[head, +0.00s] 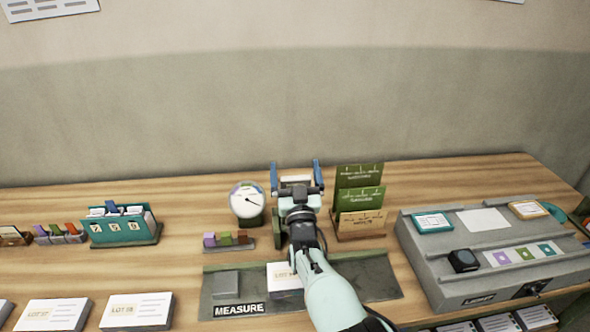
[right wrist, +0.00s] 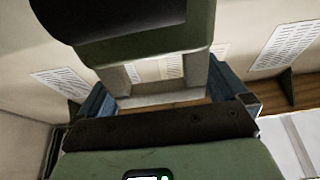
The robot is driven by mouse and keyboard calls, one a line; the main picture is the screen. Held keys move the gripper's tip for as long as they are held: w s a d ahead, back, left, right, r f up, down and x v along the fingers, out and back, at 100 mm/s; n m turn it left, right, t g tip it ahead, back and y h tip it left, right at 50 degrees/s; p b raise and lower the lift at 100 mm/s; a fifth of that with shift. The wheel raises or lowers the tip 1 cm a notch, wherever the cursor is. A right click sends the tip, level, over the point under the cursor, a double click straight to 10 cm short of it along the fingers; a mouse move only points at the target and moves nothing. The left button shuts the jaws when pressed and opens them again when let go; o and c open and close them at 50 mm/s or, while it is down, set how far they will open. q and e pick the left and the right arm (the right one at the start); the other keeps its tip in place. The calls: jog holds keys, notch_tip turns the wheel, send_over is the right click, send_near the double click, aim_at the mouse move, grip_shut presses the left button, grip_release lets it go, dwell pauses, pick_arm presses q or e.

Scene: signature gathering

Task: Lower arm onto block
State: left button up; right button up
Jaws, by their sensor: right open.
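My right gripper (head: 295,166) is open in the head view, its two blue fingers apart and pointing toward the wall. A pale bar (head: 296,179) shows between the fingers. In the right wrist view, the fingers stand on either side of a pale frame (right wrist: 165,98) under a green part (right wrist: 150,50) with a dark rounded end. I cannot tell whether they touch it. My forearm and wrist hide much of this device; its green side shows at the wrist's left. A grey block (head: 227,283) lies on the dark MEASURE mat (head: 385,280). My left gripper is not in view.
A round dial (head: 247,201) stands just left of my wrist. A card rack (head: 359,203) stands close on the right. A "LOT" stack (head: 284,277) lies on the mat beside my forearm. A large grey console (head: 440,268) is at right; a teal card box (head: 122,230) is at left.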

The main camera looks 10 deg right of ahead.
jog(key=c, duration=1.3)
jog(key=shift+s+f+t+b, duration=0.3)
jog(key=shift+s+b, duration=0.1)
jog(key=shift+b, duration=0.5)
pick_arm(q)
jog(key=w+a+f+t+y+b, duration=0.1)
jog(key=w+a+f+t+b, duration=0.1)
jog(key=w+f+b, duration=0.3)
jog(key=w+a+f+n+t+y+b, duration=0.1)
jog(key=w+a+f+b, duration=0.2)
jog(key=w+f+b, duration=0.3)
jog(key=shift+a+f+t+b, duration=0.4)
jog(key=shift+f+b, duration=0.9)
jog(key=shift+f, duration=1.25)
pick_arm(e)
jog(key=s+f+t, duration=0.3)
jog(key=s+f, duration=0.2)
jog(key=s, duration=0.7)
jog(key=shift+f+t, duration=0.2)
jog(key=shift+t, duration=0.2)
